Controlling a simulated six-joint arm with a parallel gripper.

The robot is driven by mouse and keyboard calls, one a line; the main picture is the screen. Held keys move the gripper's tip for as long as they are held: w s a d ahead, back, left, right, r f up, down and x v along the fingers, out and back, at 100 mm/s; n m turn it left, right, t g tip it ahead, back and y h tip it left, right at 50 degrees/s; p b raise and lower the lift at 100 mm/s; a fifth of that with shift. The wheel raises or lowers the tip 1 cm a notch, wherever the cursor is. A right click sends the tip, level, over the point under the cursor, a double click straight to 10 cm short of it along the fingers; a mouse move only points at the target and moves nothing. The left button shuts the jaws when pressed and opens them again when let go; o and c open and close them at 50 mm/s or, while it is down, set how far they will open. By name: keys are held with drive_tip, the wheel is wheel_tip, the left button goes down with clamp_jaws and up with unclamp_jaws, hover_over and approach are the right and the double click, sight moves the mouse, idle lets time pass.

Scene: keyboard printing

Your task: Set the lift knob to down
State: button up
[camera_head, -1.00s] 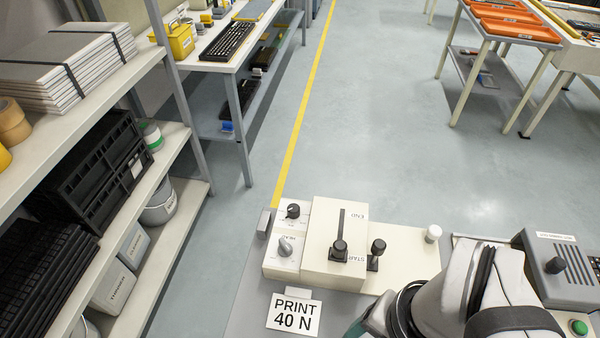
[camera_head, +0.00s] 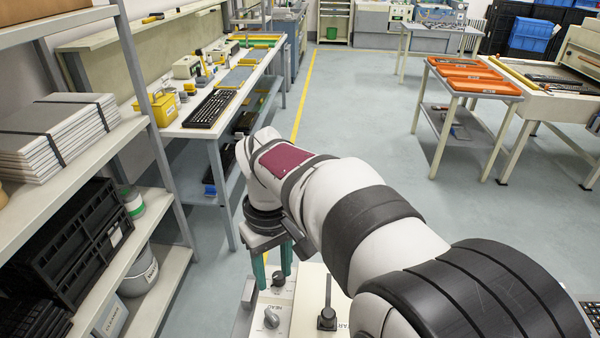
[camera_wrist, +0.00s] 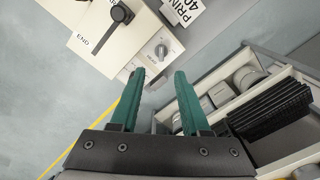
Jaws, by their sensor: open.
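A cream control box (camera_head: 305,288) stands at the bottom of the head view. On its left part are a small black knob (camera_head: 278,279) and a grey knob (camera_head: 271,318) marked HEAD. I cannot read any lift label. My gripper (camera_head: 272,271) points down with its teal fingers apart and empty, over the black knob's end of the box. In the wrist view the open fingers (camera_wrist: 159,74) show beside the grey knob (camera_wrist: 161,50). I cannot tell whether the fingers touch anything.
A black lever (camera_head: 327,317) with START and END marks stands right of the knobs. A PRINT 40 N card (camera_wrist: 182,8) lies beside the box. A shelf unit (camera_head: 170,262) stands left; a workbench with a keyboard (camera_head: 211,108) is behind.

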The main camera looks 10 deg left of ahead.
sight(271, 314)
drive_tip(key=shift+n, duration=0.5)
drive_tip(key=f, duration=0.5)
drive_tip(key=a+f, duration=0.1)
drive_tip(key=f, duration=0.5)
drive_tip(key=w+f, duration=0.1)
drive_tip(key=f, duration=0.4)
drive_tip(key=shift+a+f, duration=0.2)
drive_tip(key=shift+a, duration=0.15)
clamp_jaws()
